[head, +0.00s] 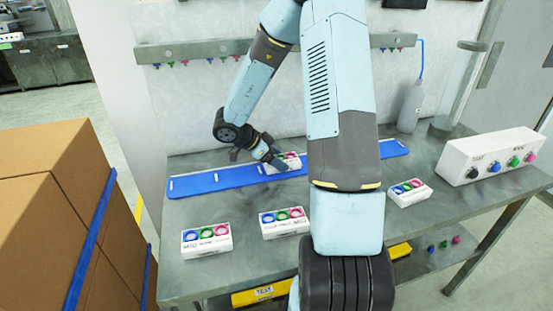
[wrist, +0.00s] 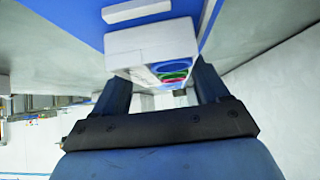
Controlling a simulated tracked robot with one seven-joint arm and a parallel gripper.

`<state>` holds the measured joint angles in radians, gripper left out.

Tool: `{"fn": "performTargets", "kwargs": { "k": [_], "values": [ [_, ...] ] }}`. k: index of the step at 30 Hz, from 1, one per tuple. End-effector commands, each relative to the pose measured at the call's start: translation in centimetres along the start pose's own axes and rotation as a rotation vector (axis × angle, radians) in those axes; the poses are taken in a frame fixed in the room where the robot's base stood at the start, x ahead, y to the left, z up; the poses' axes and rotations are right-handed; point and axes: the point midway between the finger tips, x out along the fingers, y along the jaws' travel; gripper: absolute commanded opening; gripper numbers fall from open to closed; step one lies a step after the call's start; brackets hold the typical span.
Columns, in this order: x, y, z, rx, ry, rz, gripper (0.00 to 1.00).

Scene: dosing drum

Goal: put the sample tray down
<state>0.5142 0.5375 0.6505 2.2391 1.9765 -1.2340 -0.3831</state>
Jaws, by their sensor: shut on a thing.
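My gripper (head: 264,156) is shut on a small white sample tray (head: 290,161) with coloured round tops, at the long blue mat (head: 225,180) on the bench. In the wrist view the two fingers of my gripper (wrist: 162,88) stand on either side of the white tray (wrist: 150,48), with its blue, green and red rings partly visible. The blue mat (wrist: 228,22) lies behind it. I cannot tell whether the tray touches the mat. My arm hides the middle of the mat.
Similar white trays stand on the bench (head: 190,270): front left (head: 207,247), front middle (head: 286,232) and right (head: 409,200). A white box with coloured knobs (head: 490,160) and a grey bottle (head: 410,110) stand at the right. Brown cartons (head: 50,220) are at the left.

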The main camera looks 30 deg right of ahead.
Motion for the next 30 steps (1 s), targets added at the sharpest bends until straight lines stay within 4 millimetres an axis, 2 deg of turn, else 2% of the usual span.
{"fn": "performTargets", "kwargs": {
  "k": [7, 8, 15, 25, 30],
  "values": [
    [0.1, 0.0, 0.1, 0.000, 0.000, 0.000, 0.37],
    [0.1, 0.0, 0.1, 0.001, 0.000, 0.000, 0.76],
    [0.1, 0.0, 0.1, 0.000, 0.000, 0.000, 0.99],
    [-0.3, 0.0, 0.0, 0.000, 0.000, -0.002, 0.99],
    [-2.4, -0.1, 0.0, 0.001, 0.000, -0.006, 0.99]
  ]
}}
